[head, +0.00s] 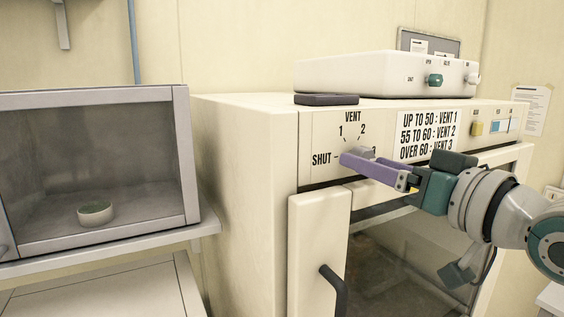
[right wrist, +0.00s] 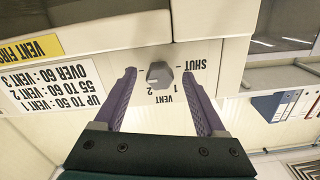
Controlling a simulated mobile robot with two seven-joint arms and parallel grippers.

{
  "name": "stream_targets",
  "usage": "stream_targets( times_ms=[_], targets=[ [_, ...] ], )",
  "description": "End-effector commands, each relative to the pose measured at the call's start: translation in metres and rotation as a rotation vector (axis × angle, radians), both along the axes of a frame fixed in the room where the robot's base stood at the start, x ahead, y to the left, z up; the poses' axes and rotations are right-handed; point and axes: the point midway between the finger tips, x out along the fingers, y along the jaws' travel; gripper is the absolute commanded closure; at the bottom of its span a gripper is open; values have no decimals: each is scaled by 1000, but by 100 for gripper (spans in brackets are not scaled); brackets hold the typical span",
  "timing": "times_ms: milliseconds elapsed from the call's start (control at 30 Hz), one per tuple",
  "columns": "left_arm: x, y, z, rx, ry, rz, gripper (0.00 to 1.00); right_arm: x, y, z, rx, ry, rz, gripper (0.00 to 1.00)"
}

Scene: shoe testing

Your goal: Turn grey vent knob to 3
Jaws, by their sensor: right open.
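The grey vent knob (head: 366,151) is on the front panel of the cream cabinet, under the word VENT, with the marks SHUT, 1 and 2 visible around it. The 3 mark is hidden in both views. In the right wrist view the knob (right wrist: 159,74) lies between the fingertips of my right gripper (right wrist: 158,80), with a gap to each finger. My right gripper (head: 350,157) is open, its purple fingers reaching the panel from the right in the head view. I cannot tell which mark the knob points to. My left gripper is out of view.
A label (head: 428,134) lists temperatures against vent numbers. A dark flat item (head: 326,99) and a cream box with a green knob (head: 434,80) sit on the cabinet top. A dark door handle (head: 335,292) sticks out below. A glass-fronted chamber holding a round dish (head: 96,213) stands left.

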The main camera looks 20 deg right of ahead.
Motion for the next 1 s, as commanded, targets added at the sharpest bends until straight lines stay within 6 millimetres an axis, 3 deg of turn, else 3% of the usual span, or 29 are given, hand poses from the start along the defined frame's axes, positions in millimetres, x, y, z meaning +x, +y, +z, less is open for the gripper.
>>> stream_targets(
  times_ms=[167, 600, 800, 1000],
  targets=[
    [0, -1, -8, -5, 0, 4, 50, -10, -1, -4, -1, 1, 0, 27],
    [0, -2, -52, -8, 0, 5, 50, -82, -6, -5, -1, 3, 1, 27],
    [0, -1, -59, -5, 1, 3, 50, -97, -8, -2, 0, 1, -1, 27],
    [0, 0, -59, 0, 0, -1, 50, -99, -7, 0, 0, 1, 1, 27]
  ],
)
